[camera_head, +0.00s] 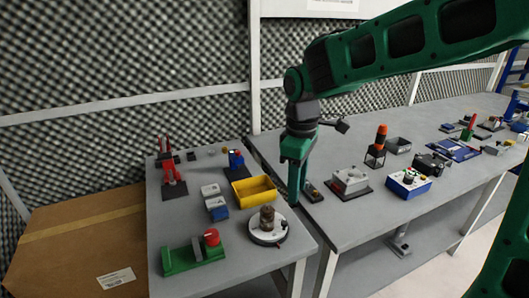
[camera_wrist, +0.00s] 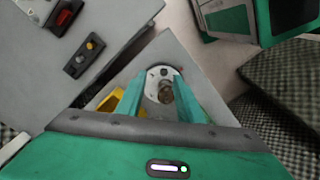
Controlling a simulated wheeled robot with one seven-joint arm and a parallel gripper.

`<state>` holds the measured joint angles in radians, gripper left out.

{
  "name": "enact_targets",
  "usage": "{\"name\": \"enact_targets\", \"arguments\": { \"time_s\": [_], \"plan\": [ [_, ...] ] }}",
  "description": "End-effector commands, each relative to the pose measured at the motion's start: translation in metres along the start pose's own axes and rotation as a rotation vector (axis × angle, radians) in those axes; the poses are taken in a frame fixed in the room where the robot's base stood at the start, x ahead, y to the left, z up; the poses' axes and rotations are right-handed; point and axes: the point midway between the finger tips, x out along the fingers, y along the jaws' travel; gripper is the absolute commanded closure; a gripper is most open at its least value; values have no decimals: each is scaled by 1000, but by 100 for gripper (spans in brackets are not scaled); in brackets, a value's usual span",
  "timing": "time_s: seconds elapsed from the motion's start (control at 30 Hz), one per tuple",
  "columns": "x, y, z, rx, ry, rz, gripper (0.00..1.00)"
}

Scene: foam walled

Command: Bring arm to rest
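My arm, green with black joints, reaches in from the right in the head view and bends down at the wrist. My gripper (camera_head: 294,200) points downward near the gap between the two grey tables. It also shows in the wrist view (camera_wrist: 160,88), with its two green fingers apart and nothing held between them. A round white plate with a brown knob (camera_head: 267,225) stands on the left table, in front of and left of the gripper in the head view. In the wrist view this plate (camera_wrist: 152,88) shows between the fingers, some way beyond them.
The left table (camera_head: 230,274) carries a yellow bin (camera_head: 254,190), a green vise-like block (camera_head: 190,256) and red tools (camera_head: 172,178). The right table (camera_head: 350,227) holds several devices, including a red-topped stand (camera_head: 378,147). A cardboard box (camera_head: 75,245) stands at left. Foam walls rise behind.

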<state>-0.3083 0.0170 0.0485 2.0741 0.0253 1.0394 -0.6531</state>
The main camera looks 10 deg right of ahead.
Motion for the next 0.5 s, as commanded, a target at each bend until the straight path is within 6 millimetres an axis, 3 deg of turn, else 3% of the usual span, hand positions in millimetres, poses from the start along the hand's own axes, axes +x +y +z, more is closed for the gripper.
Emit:
{"name": "enact_targets", "arguments": {
  "time_s": [0.1, 0.23, 0.4, 0.5],
  "plan": [
    [-5, 17, 60, 220, -5, 13, 66],
    [-7, 24, 145, 547, -11, 21, 66],
    [2, 3, 249, 994, -11, 16, 66],
    [10, -18, 293, 1218, -7, 6, 66]
  ]
}}
